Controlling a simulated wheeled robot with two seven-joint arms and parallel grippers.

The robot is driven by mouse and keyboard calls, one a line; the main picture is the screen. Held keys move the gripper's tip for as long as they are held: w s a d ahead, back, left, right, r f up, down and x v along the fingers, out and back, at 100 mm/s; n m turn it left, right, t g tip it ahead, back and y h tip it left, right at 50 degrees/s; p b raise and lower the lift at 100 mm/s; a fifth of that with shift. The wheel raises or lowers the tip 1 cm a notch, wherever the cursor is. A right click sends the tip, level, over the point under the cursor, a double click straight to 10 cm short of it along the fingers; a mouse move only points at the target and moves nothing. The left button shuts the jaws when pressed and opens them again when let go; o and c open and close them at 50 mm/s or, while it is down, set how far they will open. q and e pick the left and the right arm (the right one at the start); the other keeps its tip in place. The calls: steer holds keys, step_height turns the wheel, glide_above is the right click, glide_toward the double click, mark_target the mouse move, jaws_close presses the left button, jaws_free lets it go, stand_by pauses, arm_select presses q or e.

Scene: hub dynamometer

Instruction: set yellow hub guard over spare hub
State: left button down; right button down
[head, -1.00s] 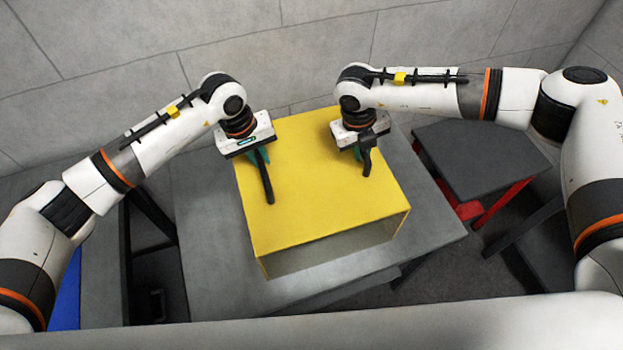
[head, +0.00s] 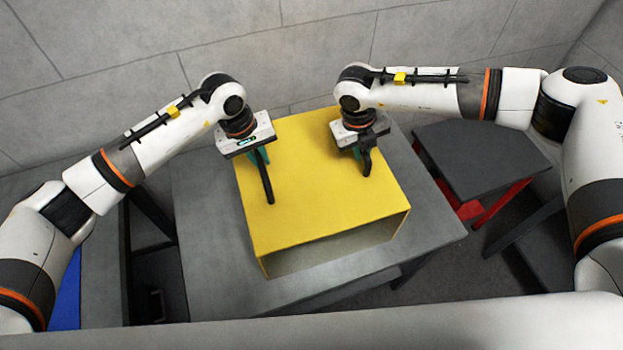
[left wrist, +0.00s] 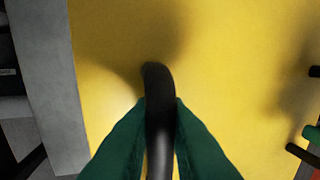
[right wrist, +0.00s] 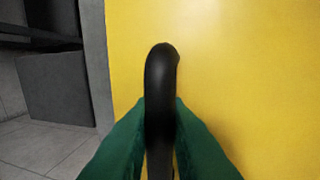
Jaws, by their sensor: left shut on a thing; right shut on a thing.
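The yellow hub guard (head: 318,205) is a box-like cover with an open front side, on or just above the grey table; I cannot tell if it touches. It has two black handles on top. My left gripper (head: 262,160) is shut on the left black handle (head: 267,185), which also shows between the green fingers in the left wrist view (left wrist: 158,110). My right gripper (head: 359,150) is shut on the right black handle (head: 367,163), also seen in the right wrist view (right wrist: 161,90). The spare hub is not visible; the guard may hide it.
The grey table (head: 205,250) has bare top to the left and right of the guard. A dark table with red legs (head: 480,160) stands at the right. A blue surface (head: 68,295) shows at the lower left. A grey wall (head: 280,50) is behind.

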stand_by(0.5)
